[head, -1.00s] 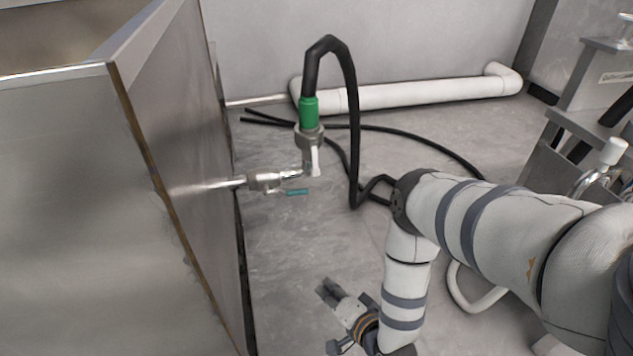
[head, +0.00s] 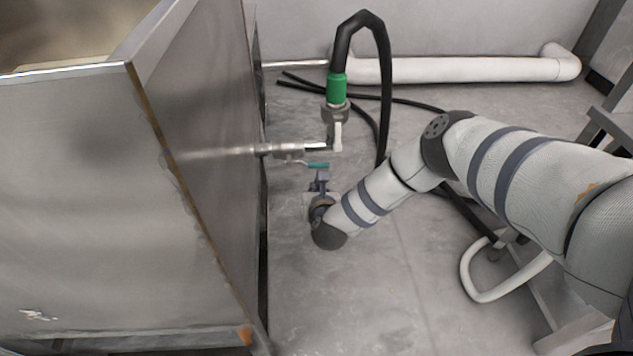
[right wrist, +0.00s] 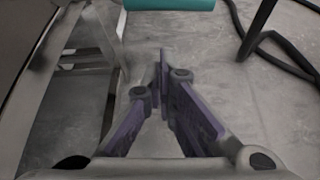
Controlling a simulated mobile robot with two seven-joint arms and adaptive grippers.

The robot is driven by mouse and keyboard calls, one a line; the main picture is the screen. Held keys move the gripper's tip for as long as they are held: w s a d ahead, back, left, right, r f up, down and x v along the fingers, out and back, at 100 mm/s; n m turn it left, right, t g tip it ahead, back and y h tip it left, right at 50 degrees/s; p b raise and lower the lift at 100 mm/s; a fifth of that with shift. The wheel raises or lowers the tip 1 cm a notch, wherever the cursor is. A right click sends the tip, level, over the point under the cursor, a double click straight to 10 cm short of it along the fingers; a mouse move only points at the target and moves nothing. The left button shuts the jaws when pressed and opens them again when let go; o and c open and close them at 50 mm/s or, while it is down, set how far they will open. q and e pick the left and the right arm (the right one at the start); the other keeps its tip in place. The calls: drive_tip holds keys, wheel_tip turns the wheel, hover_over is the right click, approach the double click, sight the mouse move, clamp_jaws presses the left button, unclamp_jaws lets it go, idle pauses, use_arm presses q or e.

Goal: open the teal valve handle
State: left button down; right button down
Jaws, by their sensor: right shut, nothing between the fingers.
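The teal valve handle (head: 317,165) sticks out to the right, just below the metal valve and pipe (head: 288,149) that come out of the steel cabinet wall. In the right wrist view the teal handle (right wrist: 168,4) crosses the top edge, ahead of the fingertips. My right gripper (head: 321,176) is just below the handle in the head view, fingers pointing up toward it. In the right wrist view its fingers (right wrist: 160,62) meet at the tips with nothing between them. My left gripper is not in view.
The steel cabinet (head: 95,200) fills the left side. A black hose (head: 386,90) with a green collar (head: 337,88) rises above the valve and loops down to the floor. A white pipe (head: 460,69) runs along the back wall.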

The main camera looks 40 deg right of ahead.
sight(318, 165)
wheel_tip(318, 165, up, 4)
drive_tip(key=shift+s+f+p, duration=0.15)
drive_tip(key=shift+f+p, duration=0.05)
drive_tip(key=shift+p, duration=0.8)
